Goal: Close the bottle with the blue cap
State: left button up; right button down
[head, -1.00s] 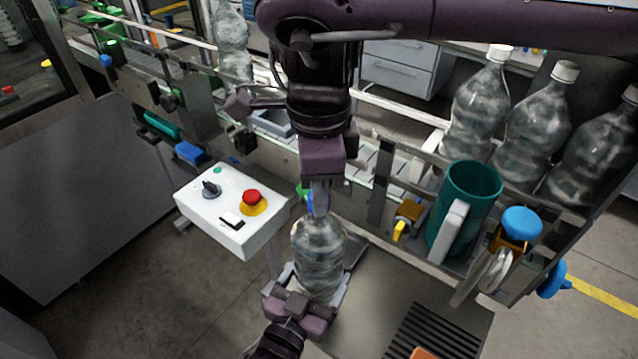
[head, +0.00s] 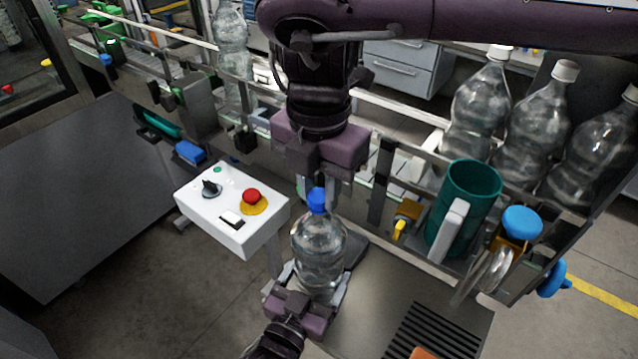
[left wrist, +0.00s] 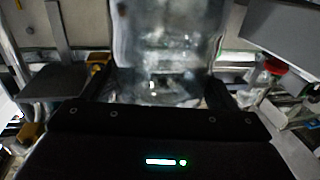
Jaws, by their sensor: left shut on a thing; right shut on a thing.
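The clear bottle (head: 319,248) stands upright in front of the conveyor, with its lower body between the fingers of my left gripper (head: 306,291). It also fills the top middle of the left wrist view (left wrist: 168,50). The blue cap (head: 317,203) sits at the top of the bottle's neck, in line with it; I cannot tell how tight it is. My right gripper (head: 325,193) points down from above and is shut on the blue cap. Its fingers partly cover the cap.
A white control box (head: 232,212) with a red button stands close left of the bottle. A teal mug (head: 462,215) and a blue knob (head: 522,222) are at the right. Several white-capped bottles (head: 478,105) stand behind. The conveyor rail runs behind my right gripper.

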jog(key=m, duration=0.8)
jog(key=shift+m, duration=0.3)
jog(key=m, duration=0.6)
jog(key=c, duration=1.1)
grip_release()
jog(key=shift+o, duration=0.2)
notch_tip(320, 180, up, 12)
